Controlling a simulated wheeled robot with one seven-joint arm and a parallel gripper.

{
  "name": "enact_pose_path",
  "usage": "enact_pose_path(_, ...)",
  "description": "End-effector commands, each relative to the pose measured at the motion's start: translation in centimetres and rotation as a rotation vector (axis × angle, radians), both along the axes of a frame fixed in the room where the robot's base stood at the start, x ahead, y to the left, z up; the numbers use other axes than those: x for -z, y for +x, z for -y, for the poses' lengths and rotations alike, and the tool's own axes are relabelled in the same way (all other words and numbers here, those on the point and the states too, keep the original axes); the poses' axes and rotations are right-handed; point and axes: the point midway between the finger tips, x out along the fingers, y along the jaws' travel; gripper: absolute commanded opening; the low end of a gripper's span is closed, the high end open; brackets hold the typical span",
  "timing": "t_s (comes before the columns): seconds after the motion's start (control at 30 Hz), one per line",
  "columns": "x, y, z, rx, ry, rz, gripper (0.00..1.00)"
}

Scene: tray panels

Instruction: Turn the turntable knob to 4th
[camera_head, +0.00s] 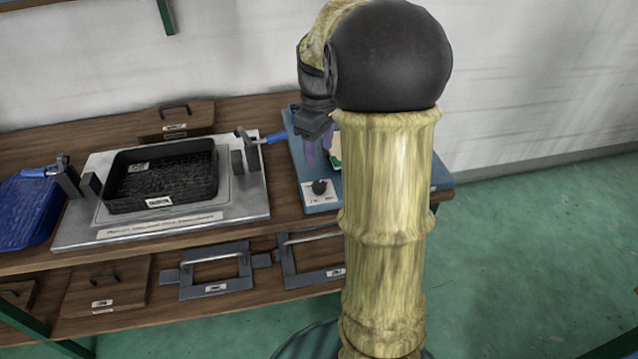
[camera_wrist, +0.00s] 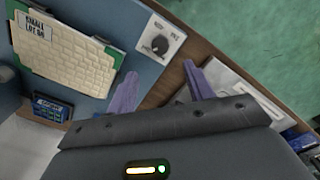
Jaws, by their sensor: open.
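A black round knob (camera_head: 319,187) sits on a small white labelled plate at the front left of a blue panel (camera_head: 325,202). The knob also shows in the wrist view (camera_wrist: 160,45), beyond my fingertips. The plate's markings are too small to read, and I cannot tell which position the knob points to. My gripper (camera_head: 319,146) has purple fingers and hangs over the blue panel, behind the knob in the head view. In the wrist view my gripper (camera_wrist: 162,82) is open, with nothing between its fingers and the knob apart from them.
A cream gridded block (camera_wrist: 72,52) with a label lies on the blue panel. Left of the panel, a metal plate (camera_head: 240,205) bears a black tray (camera_head: 160,190) and blue-handled clamps (camera_head: 262,139). A blue tray (camera_head: 25,212) is at far left. My arm hides the panel's right part.

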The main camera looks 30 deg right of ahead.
Motion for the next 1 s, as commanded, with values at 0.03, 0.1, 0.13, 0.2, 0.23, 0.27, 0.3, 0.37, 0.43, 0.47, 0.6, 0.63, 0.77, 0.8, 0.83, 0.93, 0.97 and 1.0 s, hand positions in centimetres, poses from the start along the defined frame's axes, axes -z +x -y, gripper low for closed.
enact_pose_path(0.03, 1.2, -0.1, 0.0, 0.000, 0.001, -0.004, 0.52)
enact_pose_path(0.1, 2.5, -0.1, 0.0, 0.000, 0.001, -0.004, 0.52)
enact_pose_path(0.13, 3.0, -0.1, 0.0, 0.000, 0.001, -0.003, 0.52)
enact_pose_path(0.2, 4.2, 0.0, 0.0, 0.000, 0.001, -0.003, 0.52)
enact_pose_path(0.23, 4.8, -0.1, 0.0, 0.000, 0.001, -0.004, 0.52)
enact_pose_path(0.27, 5.3, -0.1, 0.0, 0.000, 0.001, -0.004, 0.52)
enact_pose_path(0.3, 6.0, -0.1, 0.0, 0.000, 0.001, -0.003, 0.52)
enact_pose_path(0.37, 7.1, -0.1, 0.0, 0.000, 0.001, -0.003, 0.52)
enact_pose_path(0.43, 8.3, -0.1, 0.0, 0.000, 0.001, -0.004, 0.52)
enact_pose_path(0.47, 8.7, -0.1, 0.0, 0.000, 0.001, -0.003, 0.52)
enact_pose_path(0.6, 10.3, -0.1, 0.0, 0.000, 0.001, -0.003, 0.52)
enact_pose_path(0.63, 10.5, -0.1, 0.0, 0.000, 0.001, -0.003, 0.52)
enact_pose_path(0.77, 10.8, 0.0, 0.0, 0.000, 0.000, 0.000, 0.52)
enact_pose_path(0.8, 10.8, 0.0, 0.0, 0.000, 0.000, 0.000, 0.52)
enact_pose_path(0.83, 10.8, 0.0, 0.0, 0.000, 0.000, 0.000, 0.52)
enact_pose_path(0.93, 10.7, 0.0, 0.0, 0.000, 0.000, 0.000, 0.52)
enact_pose_path(0.97, 10.7, 0.0, 0.0, 0.000, 0.000, 0.000, 0.52)
enact_pose_path(1.0, 10.7, 0.0, 0.0, 0.000, 0.000, 0.000, 0.46)
